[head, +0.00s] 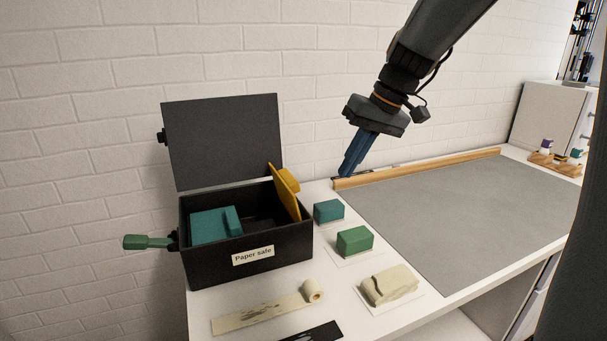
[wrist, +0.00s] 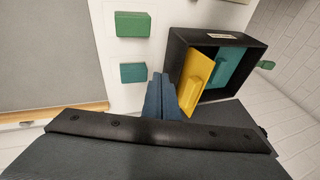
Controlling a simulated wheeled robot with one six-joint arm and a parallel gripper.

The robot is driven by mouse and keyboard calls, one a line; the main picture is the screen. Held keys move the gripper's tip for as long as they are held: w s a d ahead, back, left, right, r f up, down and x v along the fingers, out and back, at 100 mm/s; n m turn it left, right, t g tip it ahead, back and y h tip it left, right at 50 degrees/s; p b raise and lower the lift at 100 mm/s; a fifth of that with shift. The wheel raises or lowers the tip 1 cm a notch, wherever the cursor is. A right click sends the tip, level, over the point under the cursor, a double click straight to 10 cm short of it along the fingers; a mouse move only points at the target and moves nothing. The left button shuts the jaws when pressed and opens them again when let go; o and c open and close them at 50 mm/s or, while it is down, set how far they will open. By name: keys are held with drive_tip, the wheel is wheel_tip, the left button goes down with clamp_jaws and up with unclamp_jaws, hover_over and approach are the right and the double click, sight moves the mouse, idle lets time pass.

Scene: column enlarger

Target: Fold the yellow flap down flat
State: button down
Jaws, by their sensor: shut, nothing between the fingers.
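The yellow flap (head: 285,192) stands up, tilted, at the right side inside the open black box (head: 223,268) labelled "Paper safe". A teal flap (head: 210,226) with a raised bar lies low in the left part of the box. The box's dark lid (head: 225,140) stands open at the back. My gripper (head: 346,174) is shut and empty, above the table to the right of the box. Its blue fingers (wrist: 161,78) point down, apart from the yellow flap in the head view.
A teal block (head: 328,211), a green block (head: 355,241) and a crumpled cream piece (head: 388,287) stand right of the box. A cream roll (head: 312,291) lies in front. A green handle (head: 148,242) sticks out left. The grey mat (head: 460,220) is clear.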

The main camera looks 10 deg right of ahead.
drive_tip(key=w+r+n+y+b, duration=0.1)
drive_tip(key=w+r+n+y, duration=0.1)
drive_tip(key=w+r, duration=0.3)
drive_tip(key=a+f+p, duration=0.3)
drive_tip(key=a+f, duration=0.4)
drive_tip(key=a, duration=0.2)
drive_tip(key=shift+w+f+t, duration=0.25)
drive_tip(key=shift+w+t, duration=0.1)
drive_tip(key=shift+t, duration=0.05)
drive_tip(key=shift+p, duration=0.35)
